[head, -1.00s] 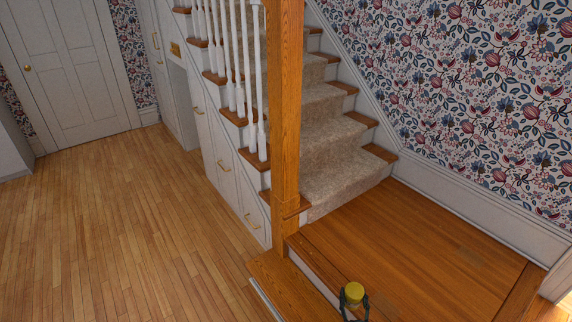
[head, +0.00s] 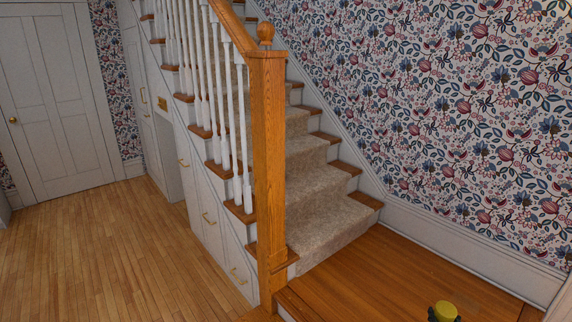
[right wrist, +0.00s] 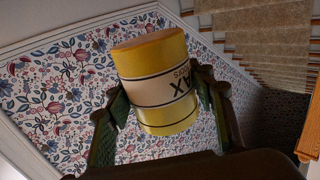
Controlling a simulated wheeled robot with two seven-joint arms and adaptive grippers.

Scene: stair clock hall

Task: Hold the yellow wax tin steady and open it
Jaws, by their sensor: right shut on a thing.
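The yellow wax tin (right wrist: 158,80) is a cylinder with a pale band and dark lettering. In the right wrist view it sits between the two fingers of my right gripper (right wrist: 155,95), which is shut on its sides. In the head view the tin's yellow top (head: 446,311) shows at the bottom edge, with the dark fingertips of my right gripper (head: 443,314) around it. The rest of the tin and the arm are cut off below. The tin appears closed. My left gripper is not in view.
A wooden newel post (head: 269,170) with white balusters stands at the centre. Carpeted stairs (head: 325,205) rise behind a wooden landing (head: 385,270). Patterned wallpaper (head: 450,110) covers the right wall. Open plank floor (head: 110,255) lies at left.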

